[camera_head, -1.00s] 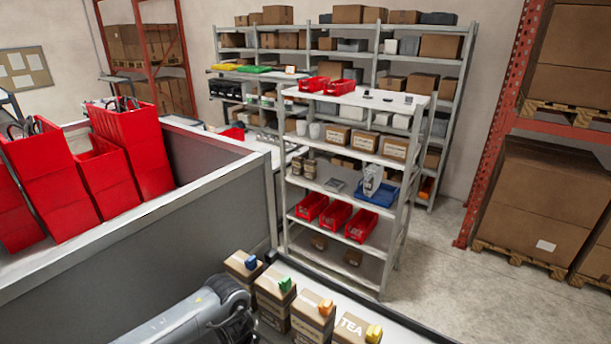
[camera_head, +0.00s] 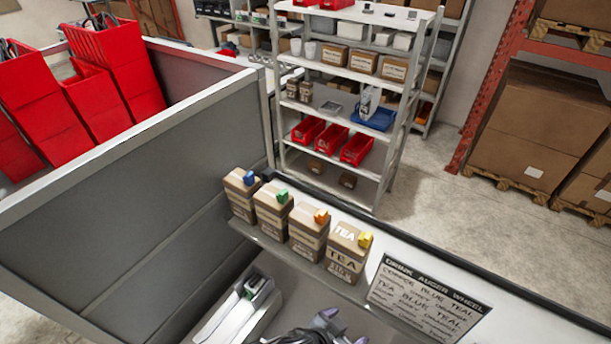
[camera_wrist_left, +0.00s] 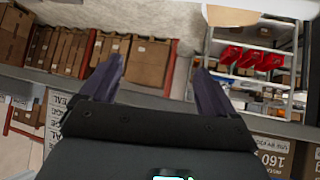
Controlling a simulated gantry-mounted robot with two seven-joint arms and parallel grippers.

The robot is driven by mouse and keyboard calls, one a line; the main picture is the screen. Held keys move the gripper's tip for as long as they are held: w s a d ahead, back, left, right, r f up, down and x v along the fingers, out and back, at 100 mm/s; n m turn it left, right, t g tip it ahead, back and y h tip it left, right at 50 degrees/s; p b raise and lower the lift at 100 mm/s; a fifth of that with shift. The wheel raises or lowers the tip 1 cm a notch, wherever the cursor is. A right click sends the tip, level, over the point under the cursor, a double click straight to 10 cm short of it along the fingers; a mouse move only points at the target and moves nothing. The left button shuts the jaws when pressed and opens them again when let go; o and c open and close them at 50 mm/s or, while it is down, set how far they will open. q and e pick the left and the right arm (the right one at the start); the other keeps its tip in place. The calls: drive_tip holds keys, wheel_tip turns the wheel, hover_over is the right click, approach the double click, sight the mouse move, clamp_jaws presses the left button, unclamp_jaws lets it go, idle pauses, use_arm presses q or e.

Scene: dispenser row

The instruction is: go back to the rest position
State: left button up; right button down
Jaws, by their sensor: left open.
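My left gripper (camera_head: 342,327) shows at the bottom edge of the head view, partly cut off. In the left wrist view its two dark fingers (camera_wrist_left: 158,85) stand wide apart with nothing between them. In the head view it is below the row of dispensers, apart from them. The row has brown dispenser boxes with a blue tab (camera_head: 240,196), a green tab (camera_head: 270,212), an orange tab (camera_head: 307,233) and a yellow tab marked TEA (camera_head: 346,255). My right gripper is in neither view.
A printed sign (camera_head: 428,300) lies right of the dispensers. A pale long object (camera_head: 232,312) lies below them. A grey partition (camera_head: 150,165) stands at left, with red bins (camera_head: 115,75) behind it. A shelf rack (camera_head: 345,110) stands behind; open floor lies right of it.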

use_arm(q)
drive_tip(key=s+a+n+y, duration=0.2)
drive_tip(key=s+a, duration=0.3)
drive_tip(key=a, duration=0.5)
drive_tip(key=s+a+n+g+y, duration=0.1)
drive_tip(key=s+a, duration=0.4)
drive_tip(key=a, duration=0.5)
drive_tip(key=s+a+f+n+g+y, duration=0.1)
drive_tip(key=s+a+n+y, duration=0.3)
drive_tip(key=a, duration=0.7)
drive_tip(key=shift+s, duration=0.55)
